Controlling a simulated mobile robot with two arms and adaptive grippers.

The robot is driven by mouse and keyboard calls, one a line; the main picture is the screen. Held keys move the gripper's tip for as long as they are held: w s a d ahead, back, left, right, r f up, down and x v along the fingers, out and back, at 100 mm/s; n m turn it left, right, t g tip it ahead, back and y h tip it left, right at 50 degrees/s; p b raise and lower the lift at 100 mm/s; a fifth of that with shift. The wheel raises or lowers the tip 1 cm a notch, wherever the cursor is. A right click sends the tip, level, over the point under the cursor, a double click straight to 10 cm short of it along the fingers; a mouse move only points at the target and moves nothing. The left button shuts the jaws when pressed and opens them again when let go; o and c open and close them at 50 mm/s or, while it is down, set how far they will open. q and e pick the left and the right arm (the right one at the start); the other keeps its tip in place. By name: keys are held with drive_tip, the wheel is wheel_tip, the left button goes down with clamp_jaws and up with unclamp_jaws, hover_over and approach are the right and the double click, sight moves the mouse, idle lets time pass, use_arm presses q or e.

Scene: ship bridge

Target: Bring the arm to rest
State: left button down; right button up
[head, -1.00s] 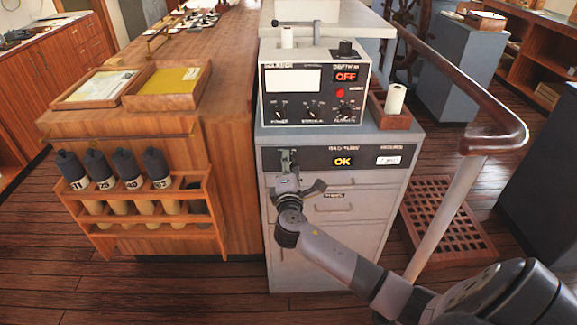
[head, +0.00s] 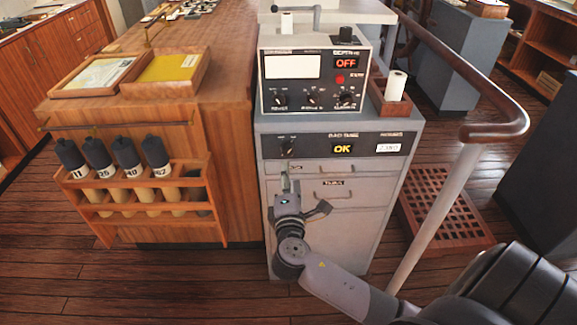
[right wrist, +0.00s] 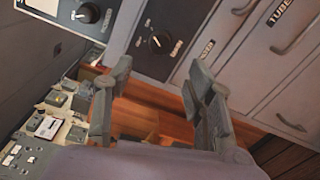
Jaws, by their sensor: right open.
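My right arm reaches in from the lower right in the head view. My right gripper (head: 288,186) is in front of the grey cabinet (head: 345,225), below the black panel (head: 340,145) with the lit OK sign. In the right wrist view the two fingers of my right gripper (right wrist: 160,85) stand wide apart with nothing between them. A black knob (head: 288,146) on the panel is clear of the fingers. A knob with a pointer (right wrist: 159,41) also shows in the right wrist view, beyond the fingers. My left gripper is in no view.
A recorder box (head: 313,80) with a red OFF display stands on the cabinet. A wooden rack (head: 150,205) with several dark-capped tubes hangs at left. A handrail (head: 470,85) and its post stand right of the cabinet, near my arm. A wooden grating (head: 450,215) lies on the floor.

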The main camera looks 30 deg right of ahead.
drive_tip(key=shift+s+a, duration=0.4)
drive_tip(key=shift+s, duration=0.2)
drive_tip(key=s+a+f+m+g+y, duration=0.1)
drive_tip(key=s+f+g+y, duration=0.15)
drive_tip(key=f, duration=0.95)
drive_tip(key=s+f+m+g+y, duration=0.15)
drive_tip(key=s+f, duration=0.25)
drive_tip(key=f, duration=0.8)
drive_tip(key=s+a+f+g+y, duration=0.1)
drive_tip(key=s+f+g+y, duration=0.2)
drive_tip(key=f, duration=0.9)
drive_tip(key=s+a+f+m+g+y, duration=0.1)
drive_tip(key=s+a+f+m+g, duration=0.1)
drive_tip(key=s+f, duration=0.4)
drive_tip(key=s+a+f+m+g, duration=0.2)
drive_tip(key=s+f+m, duration=0.2)
drive_tip(key=s, duration=1.2)
drive_tip(key=s+a+f+m+g+y, duration=0.1)
drive_tip(key=s+a+f+m+g, duration=0.1)
drive_tip(key=s+f, duration=0.7)
drive_tip(key=shift+s+f+m+g+y, duration=0.35)
drive_tip(key=shift+s+m, duration=0.3)
drive_tip(key=shift+s, duration=0.55)
drive_tip(key=shift+r, duration=0.1)
